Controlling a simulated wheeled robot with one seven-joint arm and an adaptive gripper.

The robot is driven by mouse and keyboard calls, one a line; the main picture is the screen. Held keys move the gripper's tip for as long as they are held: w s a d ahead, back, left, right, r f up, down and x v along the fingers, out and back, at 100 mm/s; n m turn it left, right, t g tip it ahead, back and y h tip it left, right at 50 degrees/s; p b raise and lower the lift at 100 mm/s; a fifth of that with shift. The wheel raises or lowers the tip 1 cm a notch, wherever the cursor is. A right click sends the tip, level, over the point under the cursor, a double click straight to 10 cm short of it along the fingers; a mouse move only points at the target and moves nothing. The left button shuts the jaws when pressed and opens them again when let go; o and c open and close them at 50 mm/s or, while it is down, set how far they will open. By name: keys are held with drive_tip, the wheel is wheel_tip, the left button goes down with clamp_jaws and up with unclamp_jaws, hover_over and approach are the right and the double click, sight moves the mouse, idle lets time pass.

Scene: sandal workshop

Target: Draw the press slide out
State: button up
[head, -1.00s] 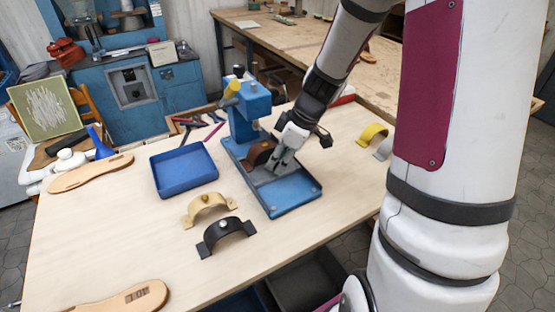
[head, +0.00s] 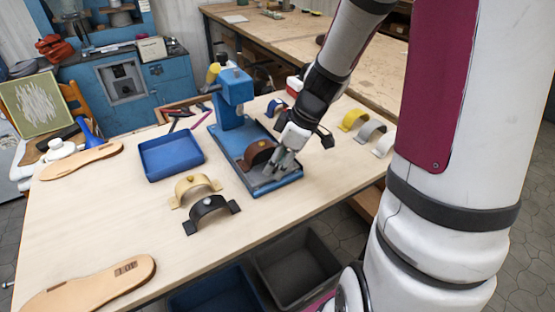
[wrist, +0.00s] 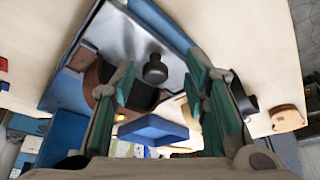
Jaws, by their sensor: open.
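The blue press (head: 233,98) stands on the table with a long base plate (head: 285,182). A brown curved strap (head: 259,152) sits on its slide, out in front of the press column; it shows in part behind a finger in the wrist view (wrist: 91,76). My gripper (head: 270,172) is low over the front part of the base, beside the strap. In the wrist view my gripper (wrist: 172,72) is open, its two fingers apart, with a dark round knob (wrist: 155,69) between them in the picture. I cannot tell whether a finger touches the knob.
A blue tray (head: 171,156) lies left of the press. A tan strap (head: 193,186) and a black strap (head: 210,211) stand in front. Yellow (head: 353,118) and grey (head: 369,132) straps stand at the right. Sole pieces (head: 90,283) lie at left. Bins (head: 297,270) are below the table edge.

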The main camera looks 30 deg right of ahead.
drive_tip(key=shift+r, duration=0.1)
drive_tip(key=shift+d+r, duration=0.1)
drive_tip(key=shift+r, duration=0.2)
drive_tip(key=v, duration=1.1)
drive_tip(key=shift+s, duration=0.1)
drive_tip(key=s+a+r+m+h, duration=0.1)
drive_tip(key=s+a+r+m, duration=0.2)
drive_tip(key=s, duration=0.4)
drive_tip(key=s+a+r+m+t+h, duration=0.1)
drive_tip(key=s+a+r+m+h, duration=0.1)
drive_tip(key=s+a+m, duration=0.4)
drive_tip(key=s+a+r, duration=0.1)
drive_tip(key=a, duration=0.1)
drive_tip(key=shift+s+a+r+t, duration=0.3)
drive_tip(key=shift+a+r, duration=0.05)
